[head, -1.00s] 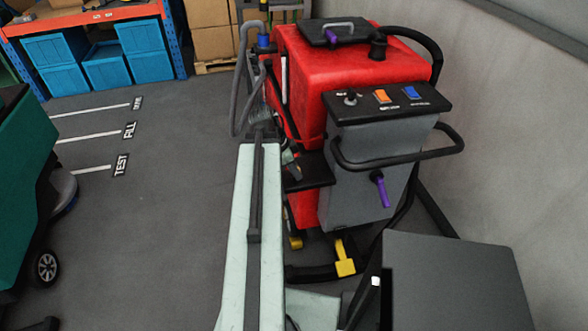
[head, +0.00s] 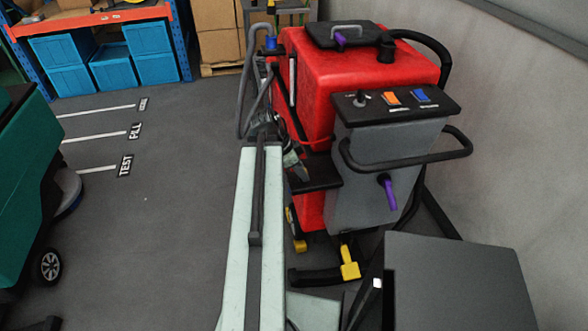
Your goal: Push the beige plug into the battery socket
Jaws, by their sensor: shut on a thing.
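The red scrubber machine (head: 360,72) with its grey rear panel (head: 372,165) stands right of centre. My pale arm reaches away from me along its left side. My gripper (head: 293,163) shows only in part, small and dark, beside the black ledge (head: 322,172) on the machine's left side. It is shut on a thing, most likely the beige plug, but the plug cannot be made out. The battery socket cannot be made out either, so I cannot tell how far plug and socket are apart.
A black handle bar (head: 415,160) sticks out from the rear panel. A dark grey box (head: 460,285) fills the lower right. A teal machine (head: 22,190) stands at the left, with open floor (head: 165,220) between. A wall (head: 520,130) closes the right.

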